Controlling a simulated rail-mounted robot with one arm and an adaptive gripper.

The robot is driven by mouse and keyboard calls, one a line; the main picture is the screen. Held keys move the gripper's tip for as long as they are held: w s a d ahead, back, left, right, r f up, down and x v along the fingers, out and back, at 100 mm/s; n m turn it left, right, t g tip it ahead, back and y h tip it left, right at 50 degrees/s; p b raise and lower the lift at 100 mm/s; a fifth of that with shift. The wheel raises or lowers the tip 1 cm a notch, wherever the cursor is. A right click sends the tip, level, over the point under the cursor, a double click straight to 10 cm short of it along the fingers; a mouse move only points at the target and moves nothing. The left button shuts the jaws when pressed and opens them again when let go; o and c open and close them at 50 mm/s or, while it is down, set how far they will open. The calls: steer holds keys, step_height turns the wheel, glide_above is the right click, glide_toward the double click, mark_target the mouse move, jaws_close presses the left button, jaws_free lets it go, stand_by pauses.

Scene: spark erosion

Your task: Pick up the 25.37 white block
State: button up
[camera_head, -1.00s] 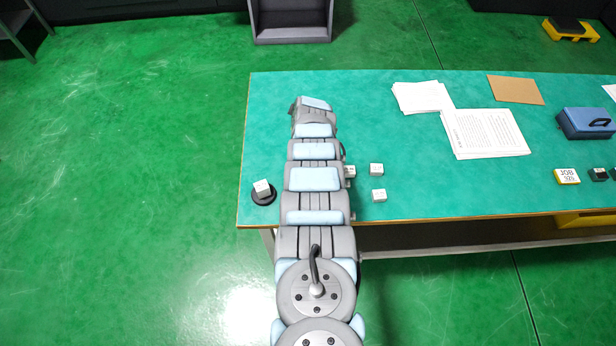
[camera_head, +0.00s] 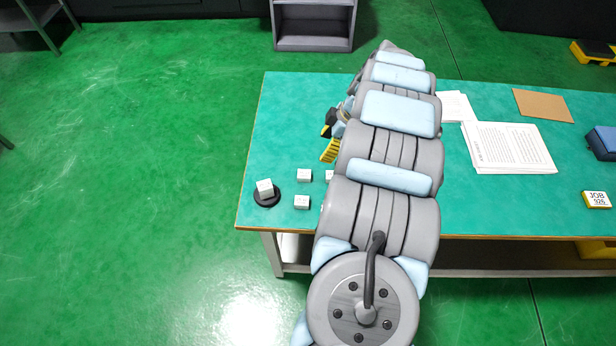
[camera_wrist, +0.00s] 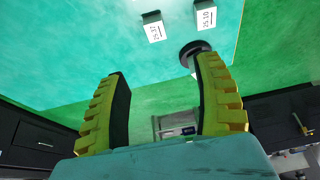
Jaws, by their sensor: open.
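The 25.37 white block (camera_wrist: 153,28) shows its label near the top of the wrist view, on the teal table. Another white block (camera_wrist: 206,15) marked 25.10 lies to its right. My gripper (camera_wrist: 163,68) is open and empty, its yellow-and-black fingers wide apart, and the 25.37 block appears beyond the fingertips. In the head view the gripper (camera_head: 328,141) shows partly at the left of my arm, above the table. There, small white blocks (camera_head: 304,175) (camera_head: 301,202) stand near the table's left front, one more partly hidden by my arm (camera_head: 330,176). Their labels are unreadable.
A black round stand (camera_head: 267,200) with a white block (camera_head: 265,187) on it is by the table's left front corner; the stand also shows in the wrist view (camera_wrist: 196,48). Papers (camera_head: 508,148) and a yellow JOB 926 sign (camera_head: 596,199) lie to the right.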

steer(key=b, duration=0.1)
glide_toward(305, 174)
steer(key=x, duration=0.5)
steer(key=shift+s+a, duration=0.3)
steer(key=shift+w+a+f+b, duration=0.1)
steer(key=shift+w+f+b, duration=0.1)
steer(key=shift+f, duration=0.3)
steer(key=shift+w+a+f+b, duration=0.1)
steer(key=shift+f+b, duration=0.1)
steer(key=shift+f, duration=0.25)
steer(key=shift+w+a+f+b, duration=0.1)
steer(key=shift+a+f+b, duration=0.1)
steer(key=shift+f, duration=0.3)
steer(key=shift+b+x, duration=0.4)
steer(key=shift+x, duration=0.75)
steer(key=shift+r, duration=0.1)
jaws_close()
